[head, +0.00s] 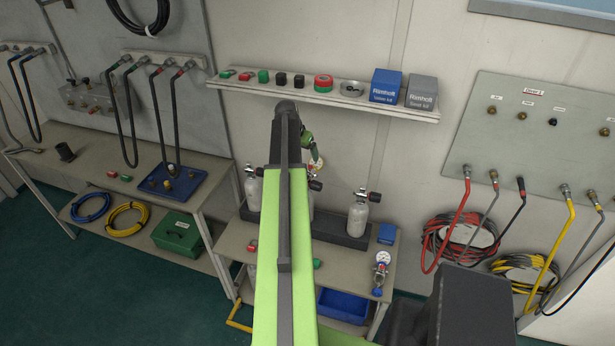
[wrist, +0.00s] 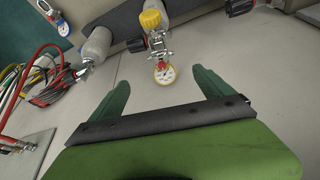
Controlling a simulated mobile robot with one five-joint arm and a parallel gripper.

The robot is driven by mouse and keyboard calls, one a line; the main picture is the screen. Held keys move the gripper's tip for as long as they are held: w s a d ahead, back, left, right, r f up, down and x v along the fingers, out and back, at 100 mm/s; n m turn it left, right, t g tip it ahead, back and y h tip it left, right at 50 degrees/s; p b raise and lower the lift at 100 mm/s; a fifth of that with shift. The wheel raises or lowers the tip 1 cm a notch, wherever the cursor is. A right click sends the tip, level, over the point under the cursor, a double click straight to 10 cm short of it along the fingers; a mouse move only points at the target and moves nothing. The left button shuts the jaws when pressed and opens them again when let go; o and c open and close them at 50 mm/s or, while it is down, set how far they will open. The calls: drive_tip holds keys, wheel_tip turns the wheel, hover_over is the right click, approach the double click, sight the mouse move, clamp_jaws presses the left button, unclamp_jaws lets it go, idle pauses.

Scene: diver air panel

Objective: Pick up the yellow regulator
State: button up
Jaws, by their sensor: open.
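The yellow regulator has a yellow knob (wrist: 152,19), a metal body and a round white gauge with a yellow rim (wrist: 164,73). It shows in the upper middle of the wrist view, beyond and between the fingers of my gripper (wrist: 160,79). The fingers are open, with nothing clamped between them. The gauge appears close to the line between the fingertips; whether it is between them in depth I cannot tell. In the head view my gripper (head: 311,148) is beyond my arm, which hides most of the regulator.
Grey cylinders (head: 358,216) stand in a dark rack (head: 342,234) against the wall. A blue regulator (head: 380,272) with a gauge is at the bench's right front. A shelf (head: 330,96) with boxes and knobs runs above. Red hoses (head: 443,245) hang at right.

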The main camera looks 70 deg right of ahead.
sight(309, 171)
drive_tip(key=b+x, duration=0.9)
drive_tip(key=x, duration=0.2)
drive_tip(key=shift+w+a+f, duration=0.1)
drive_tip(key=shift+f, duration=0.1)
drive_tip(key=shift+r, duration=0.1)
drive_tip(key=b+x, duration=0.5)
drive_tip(key=shift+f, duration=0.3)
drive_tip(key=shift+r, duration=0.2)
drive_tip(key=shift+a, duration=0.1)
drive_tip(key=shift+c, duration=0.5)
clamp_jaws()
